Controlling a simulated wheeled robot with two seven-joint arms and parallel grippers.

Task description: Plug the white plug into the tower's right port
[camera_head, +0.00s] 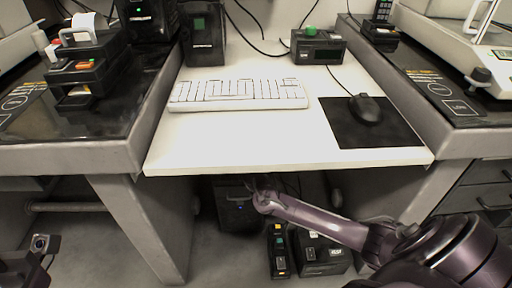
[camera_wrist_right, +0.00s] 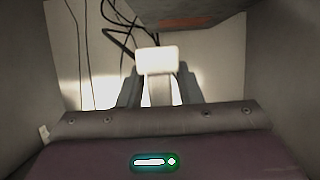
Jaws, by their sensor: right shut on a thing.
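The white plug (camera_wrist_right: 157,60) shows in the right wrist view, upright in the picture between the two fingers of my right gripper (camera_wrist_right: 158,88). The gripper is shut on it. In the head view my right arm reaches under the desk, and the desk's front edge hides the fingers and plug. The dark tower (camera_head: 238,212) with a small blue light stands on the floor under the desk, left of my right wrist. Its right port cannot be made out.
The white desk (camera_head: 240,150) overhangs my right arm and carries a keyboard (camera_head: 238,94) and a mouse (camera_head: 365,108). Black boxes (camera_head: 308,256) stand on the floor below my right arm. Dark cables (camera_wrist_right: 115,35) hang ahead in the right wrist view.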

